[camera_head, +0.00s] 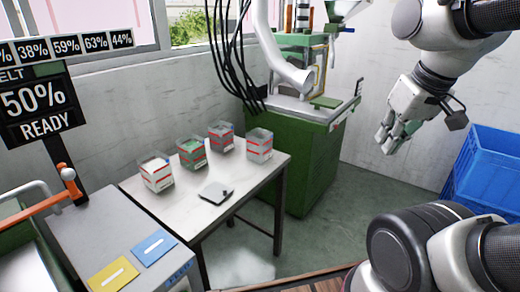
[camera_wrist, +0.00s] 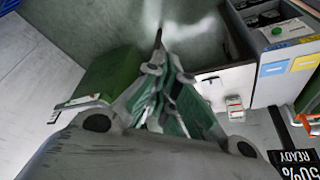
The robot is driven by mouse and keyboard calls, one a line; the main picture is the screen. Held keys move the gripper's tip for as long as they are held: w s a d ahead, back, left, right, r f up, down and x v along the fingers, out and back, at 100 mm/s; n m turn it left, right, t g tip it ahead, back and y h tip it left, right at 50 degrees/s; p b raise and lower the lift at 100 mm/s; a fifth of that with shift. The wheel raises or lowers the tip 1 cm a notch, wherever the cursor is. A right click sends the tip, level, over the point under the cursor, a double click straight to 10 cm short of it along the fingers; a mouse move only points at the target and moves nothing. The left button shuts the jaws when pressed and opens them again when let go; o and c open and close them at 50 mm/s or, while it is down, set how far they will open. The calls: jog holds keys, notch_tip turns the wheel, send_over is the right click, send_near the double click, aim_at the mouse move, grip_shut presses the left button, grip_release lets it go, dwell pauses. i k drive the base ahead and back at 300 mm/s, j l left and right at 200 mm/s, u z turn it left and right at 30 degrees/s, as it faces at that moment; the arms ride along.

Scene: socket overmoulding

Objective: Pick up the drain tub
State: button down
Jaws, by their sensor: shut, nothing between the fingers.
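Several small clear tubs stand on the white table in the head view: one with red bands at the left (camera_head: 156,174), a green one (camera_head: 191,153), a red and blue one (camera_head: 221,137) and a pale one at the right (camera_head: 259,146). I cannot tell which is the drain tub. My gripper (camera_head: 388,139) is up in the air at the right, well apart from the tubs, pointing down. In the wrist view my gripper (camera_wrist: 163,62) has its fingers together with nothing between them.
A green machine (camera_head: 300,165) stands behind the table (camera_head: 235,212). A flat dark piece (camera_head: 216,193) lies on the table. A grey cabinet (camera_head: 95,235) with yellow and blue cards is at the left. Blue crates (camera_head: 490,170) stand at the right. Floor (camera_head: 355,215) is clear between.

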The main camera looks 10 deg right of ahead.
aim_at(259, 142)
jog(key=i+l+u, duration=0.15)
jog(key=u, duration=0.25)
jog(key=i+l+u, duration=0.25)
jog(key=u, duration=0.15)
jog(key=i+l+u, duration=0.25)
jog(key=u, duration=0.2)
jog(key=l, duration=0.1)
